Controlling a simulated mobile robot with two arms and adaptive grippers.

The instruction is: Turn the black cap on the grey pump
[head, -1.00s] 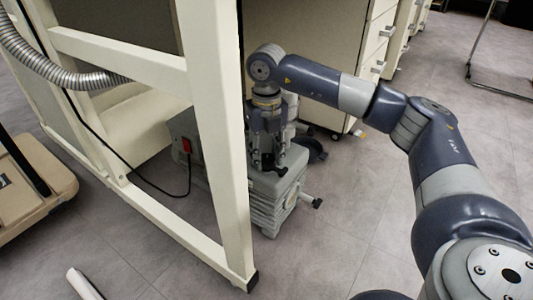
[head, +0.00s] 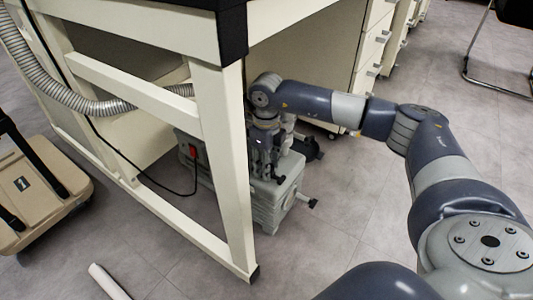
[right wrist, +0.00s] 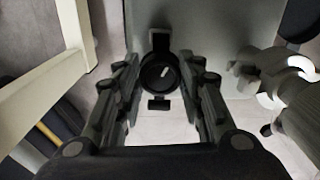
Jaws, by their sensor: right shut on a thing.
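The grey pump (head: 270,205) stands on the floor behind the cream bench leg, with a red switch (head: 192,151) on its left end. My right gripper (head: 264,172) points down onto the pump's top and hides the cap in the head view. In the right wrist view the round black cap (right wrist: 160,72) lies between the two fingers of my right gripper (right wrist: 163,85). The gripper is shut on the cap. The exact finger contact is hard to see. My left gripper is not in view.
The cream bench frame (head: 225,150) stands just left of my right gripper. A ribbed metal hose (head: 60,95) and a black cable run left of it. Drawer cabinets (head: 370,50) stand behind. A beige wheeled thing (head: 45,190) is at left. Floor at lower right of the pump is clear.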

